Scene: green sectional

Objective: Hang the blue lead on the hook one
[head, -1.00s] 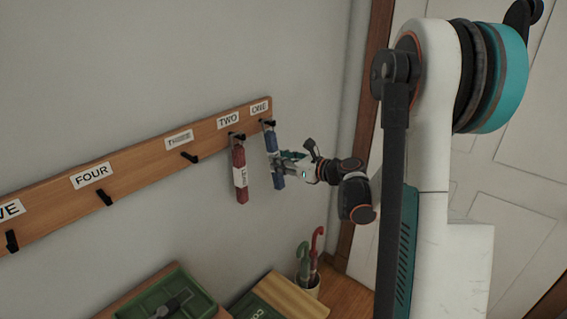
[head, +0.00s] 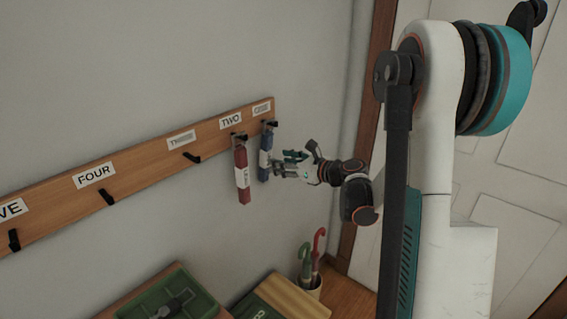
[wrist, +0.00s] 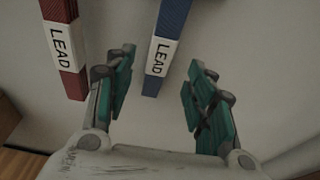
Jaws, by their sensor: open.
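The blue lead (head: 265,152) hangs from the hook under the label ONE (head: 262,108), the rightmost on the wooden rail. Its white LEAD tag and lower end show in the wrist view (wrist: 169,25). My gripper (head: 280,164) is open, just right of the blue lead in the head view and apart from it. In the wrist view my gripper (wrist: 158,88) shows its two green-padded fingers spread wide, with the lead's lower end ahead of them, toward the left finger. Nothing is between the pads.
A red lead (head: 242,172) hangs on hook two, close to the left of the blue one. Hooks three (head: 191,157) and four (head: 107,197) are bare. Below stand a green tray (head: 150,297), a wooden-topped box (head: 290,293) and an umbrella pot (head: 312,287).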

